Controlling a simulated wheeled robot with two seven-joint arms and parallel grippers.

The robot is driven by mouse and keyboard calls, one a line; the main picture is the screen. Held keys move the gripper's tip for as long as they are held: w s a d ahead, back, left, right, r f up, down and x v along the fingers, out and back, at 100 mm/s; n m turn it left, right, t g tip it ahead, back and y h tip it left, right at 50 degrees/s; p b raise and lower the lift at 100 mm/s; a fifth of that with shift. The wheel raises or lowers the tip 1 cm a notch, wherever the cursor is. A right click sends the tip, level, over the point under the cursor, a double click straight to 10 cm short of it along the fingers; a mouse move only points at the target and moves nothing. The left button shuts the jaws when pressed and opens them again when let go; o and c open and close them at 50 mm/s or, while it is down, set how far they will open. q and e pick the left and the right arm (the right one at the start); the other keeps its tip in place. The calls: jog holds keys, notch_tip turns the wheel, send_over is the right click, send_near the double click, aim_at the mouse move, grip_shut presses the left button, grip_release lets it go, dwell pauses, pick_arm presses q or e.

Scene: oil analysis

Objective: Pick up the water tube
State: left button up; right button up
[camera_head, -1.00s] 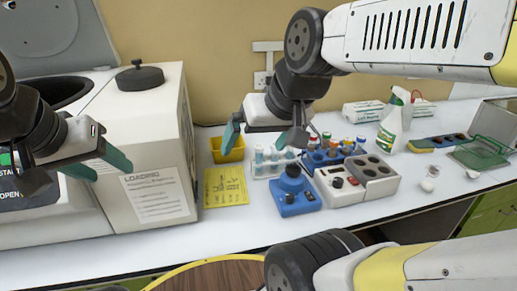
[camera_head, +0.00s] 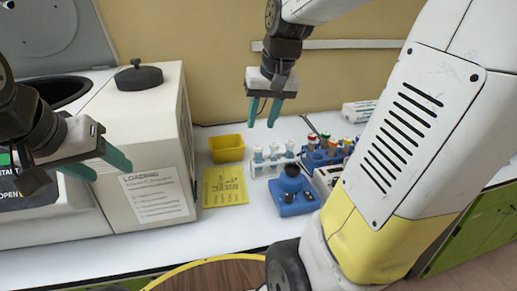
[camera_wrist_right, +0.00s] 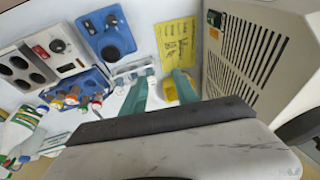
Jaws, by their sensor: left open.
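Several tubes with pale blue tops (camera_head: 274,152) stand in a white rack (camera_head: 263,170) on the bench; I cannot tell which one holds water. Tubes with coloured caps stand in a blue rack (camera_head: 314,160) just to the right. My right gripper (camera_head: 262,123) is open and empty, pointing down above and behind the white rack. In the right wrist view its fingers (camera_wrist_right: 162,78) reach toward the white rack (camera_wrist_right: 124,70), partly covering it. My left gripper (camera_head: 108,168) is open and empty in front of the white machine at the left.
A yellow bin (camera_head: 227,149), a yellow sheet (camera_head: 225,187) and a blue device with a black knob (camera_head: 291,192) surround the white rack. The white machine (camera_head: 150,110) stands left. My right arm hides the bench's right side. A spray bottle (camera_wrist_right: 22,128) shows in the wrist view.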

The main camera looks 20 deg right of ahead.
jog(key=w+d+f+m+g, duration=0.1)
jog(key=w+d+f+g, duration=0.1)
jog(key=w+d+f, duration=0.4)
jog(key=g+h, duration=0.1)
send_over(274, 144)
jog(key=s, duration=0.1)
jog(key=shift+m, duration=0.4)
jog(key=f, duration=0.4)
jog(key=shift+a+f, duration=0.25)
jog(key=shift+w+d+f+g, duration=0.2)
jog(key=shift+f+g, duration=0.1)
jog(key=shift+f, duration=0.3)
jog(key=f, duration=0.7)
jog(key=shift+w+d+f, duration=0.1)
jog(key=shift+w, duration=0.25)
grip_shut()
